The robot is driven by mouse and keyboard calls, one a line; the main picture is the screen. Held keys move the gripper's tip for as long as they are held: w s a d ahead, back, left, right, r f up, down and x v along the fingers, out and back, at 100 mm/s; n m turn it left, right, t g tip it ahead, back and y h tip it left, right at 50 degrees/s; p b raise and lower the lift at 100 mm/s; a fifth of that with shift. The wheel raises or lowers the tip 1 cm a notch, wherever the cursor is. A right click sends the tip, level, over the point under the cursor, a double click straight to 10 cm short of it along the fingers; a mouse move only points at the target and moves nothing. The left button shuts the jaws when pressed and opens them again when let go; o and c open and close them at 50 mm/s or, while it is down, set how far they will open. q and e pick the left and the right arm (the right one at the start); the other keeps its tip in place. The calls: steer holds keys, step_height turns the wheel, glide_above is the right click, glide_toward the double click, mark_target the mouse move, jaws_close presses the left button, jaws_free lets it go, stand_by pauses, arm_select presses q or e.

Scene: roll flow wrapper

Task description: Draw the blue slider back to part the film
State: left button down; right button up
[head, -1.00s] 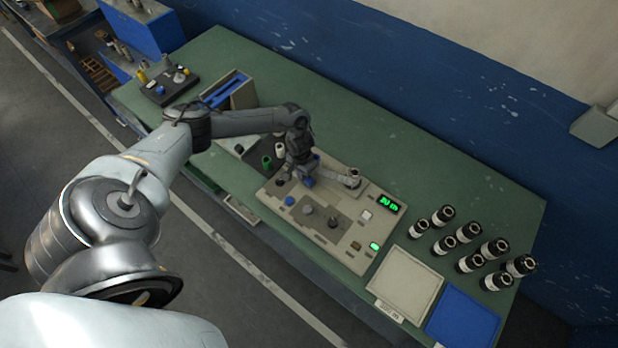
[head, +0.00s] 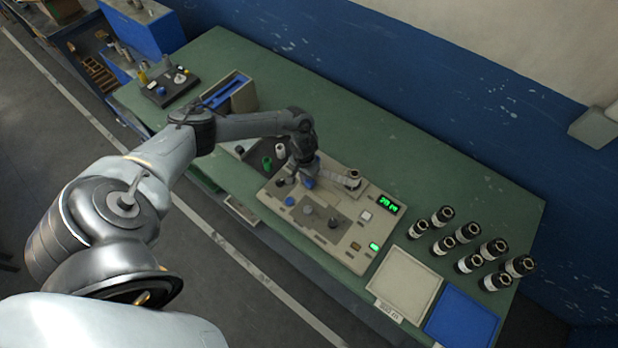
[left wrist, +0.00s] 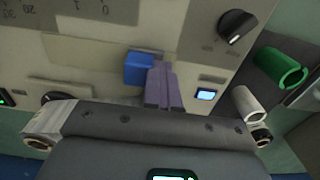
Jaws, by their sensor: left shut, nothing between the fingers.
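The blue slider (left wrist: 138,68) shows in the left wrist view as a small blue block on the pale panel of the wrapper. My left gripper (left wrist: 162,70) has its two purple-grey fingers together beside the block, just to its right, with nothing between them. Whether they touch the block is not clear. In the head view my left gripper (head: 302,174) is low over the left part of the wrapper (head: 330,242), and my arm hides some of the panel there. A pale film roll (head: 345,180) lies at the wrapper's back edge. My right gripper is not in view.
A green roll (left wrist: 280,68) and a white roll (left wrist: 247,105) stand beside the panel. A black knob (left wrist: 236,26) is near the slider. A pale tray (head: 405,285), a blue tray (head: 462,318) and several dark bottles (head: 468,232) stand right of the wrapper. The bench behind is clear.

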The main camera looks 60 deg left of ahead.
mark_target(322, 195)
arm_select(q)
steer(key=shift+w+d+p, duration=0.3)
steer(key=shift+d, duration=0.45)
steer(key=shift+w+d+p, duration=0.25)
steer(key=shift+d+p, duration=0.05)
steer(key=shift+d, duration=0.5)
steer(key=shift+w+d+p, duration=0.3)
steer(key=shift+d, duration=0.45)
steer(key=shift+w+d+p, duration=0.2)
steer(key=shift+w+d, duration=0.05)
steer(key=shift+d, duration=0.45)
steer(key=shift+w+d+p, duration=0.2)
steer(key=shift+w+d, duration=0.1)
steer(key=shift+d, duration=0.4)
steer(key=shift+w+d+p, duration=0.2)
steer(key=shift+w+d, duration=0.05)
steer(key=shift+d, duration=0.45)
steer(key=shift+s+a+p, duration=0.25)
steer(key=shift+a+p, duration=0.15)
steer(key=shift+a, duration=0.2)
steer(key=shift+r, duration=0.15)
step_height(322, 195, up, 8)
steer(key=p, duration=0.9)
steer(key=shift+f, duration=0.2)
